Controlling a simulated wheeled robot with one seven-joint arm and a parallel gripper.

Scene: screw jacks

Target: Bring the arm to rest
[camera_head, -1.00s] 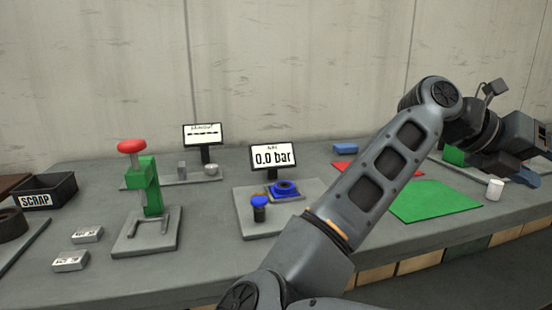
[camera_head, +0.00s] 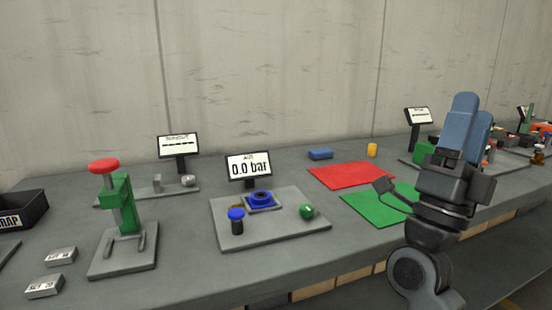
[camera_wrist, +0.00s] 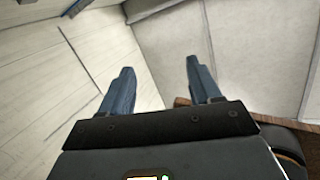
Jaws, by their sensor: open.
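My gripper (camera_head: 470,122) is raised at the right of the head view, with its two blue fingers pointing up. It is open and nothing shows between the fingers. In the wrist view the fingers (camera_wrist: 158,88) stand apart, with pale wall behind them. My arm is folded at the right, in front of the bench edge, and hides part of the bench and of the green mat's right side.
A black scrap bin (camera_head: 20,212) is at left.

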